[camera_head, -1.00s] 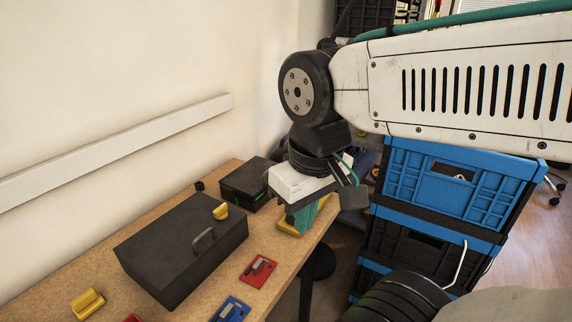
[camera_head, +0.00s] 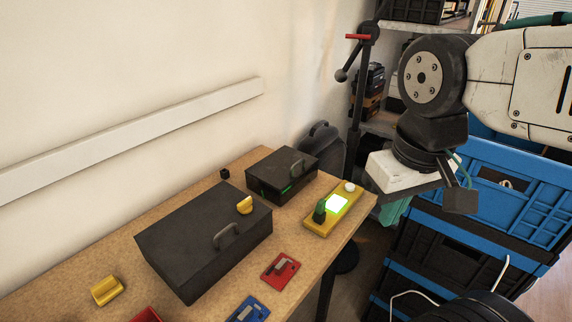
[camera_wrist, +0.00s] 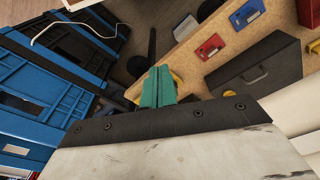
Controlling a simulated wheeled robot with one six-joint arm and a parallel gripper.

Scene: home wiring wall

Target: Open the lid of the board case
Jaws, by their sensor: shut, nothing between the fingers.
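Two dark cases with handles stand on the wooden bench; I cannot tell which is the board case. The larger case (camera_head: 190,238) is closed, with a grey handle (camera_head: 226,236) on its front edge and a yellow block (camera_head: 244,205) on top. The smaller case (camera_head: 279,168) stands behind it, seemingly closed, with a green strip on its front. My gripper (camera_head: 395,210) is beyond the bench's right edge, apart from both cases. In the wrist view my gripper's teal fingers (camera_wrist: 158,84) are together and empty; the larger case (camera_wrist: 262,80) shows at right.
A yellow device (camera_head: 325,222) with a lit screen sits near the bench's right edge. Red (camera_head: 281,269) and blue (camera_head: 248,310) plates lie in front of the larger case. Blue crates (camera_head: 500,200) are stacked at right. A stand (camera_head: 357,110) rises behind.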

